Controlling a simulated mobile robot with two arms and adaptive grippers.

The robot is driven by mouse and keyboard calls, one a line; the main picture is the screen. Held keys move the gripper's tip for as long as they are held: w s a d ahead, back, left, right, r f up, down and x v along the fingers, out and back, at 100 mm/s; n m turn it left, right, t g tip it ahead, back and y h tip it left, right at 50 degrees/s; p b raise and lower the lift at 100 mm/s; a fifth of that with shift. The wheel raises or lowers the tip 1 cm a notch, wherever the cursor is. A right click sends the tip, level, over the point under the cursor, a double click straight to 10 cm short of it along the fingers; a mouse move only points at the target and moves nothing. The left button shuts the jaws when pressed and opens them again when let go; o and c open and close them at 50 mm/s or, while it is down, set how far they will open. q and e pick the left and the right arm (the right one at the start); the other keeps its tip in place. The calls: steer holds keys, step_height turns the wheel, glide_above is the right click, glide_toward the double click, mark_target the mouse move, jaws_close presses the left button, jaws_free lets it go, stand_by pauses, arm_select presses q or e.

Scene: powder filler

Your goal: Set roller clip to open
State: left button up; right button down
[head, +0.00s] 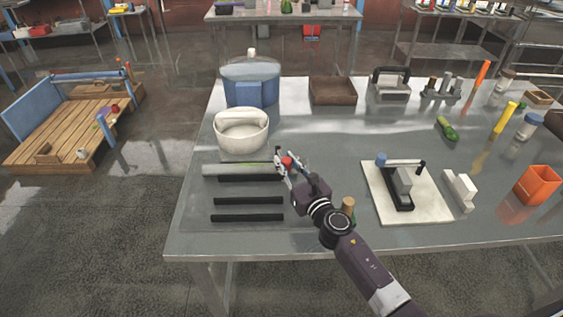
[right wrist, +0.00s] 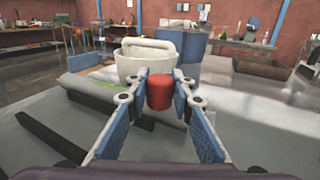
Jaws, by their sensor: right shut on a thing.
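My right gripper (head: 284,164) reaches in from the lower right over the left part of the metal table. Its blue-padded fingers (right wrist: 159,95) are shut on a small red cylinder-shaped piece (right wrist: 159,90), which shows as a red spot in the head view (head: 287,161). A grey-green roller-like bar (head: 236,169) lies just left of the fingertips and also shows in the right wrist view (right wrist: 98,81). I cannot tell whether the red piece is joined to it, or which part is the roller clip. My left gripper is not in view.
Several black bars (head: 248,201) lie on the table (head: 320,235) near the roller. A white pot (head: 241,139) and a blue vessel (head: 250,92) stand behind. A white board (head: 430,205) with a small device is at right. An orange box (head: 538,185) stands far right.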

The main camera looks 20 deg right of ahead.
steer(key=shift+d+n+y, duration=0.3)
steer(key=shift+y, duration=0.1)
steer(key=c, duration=1.7)
jaws_free()
steer(key=shift+o, duration=0.2)
steer(key=s, duration=0.4)
steer(key=s+d, duration=0.1)
steer(key=s, duration=0.3)
steer(key=s+d, duration=0.1)
steer(key=s, duration=0.3)
steer(key=shift+d, duration=0.15)
steer(key=shift+c, duration=0.5)
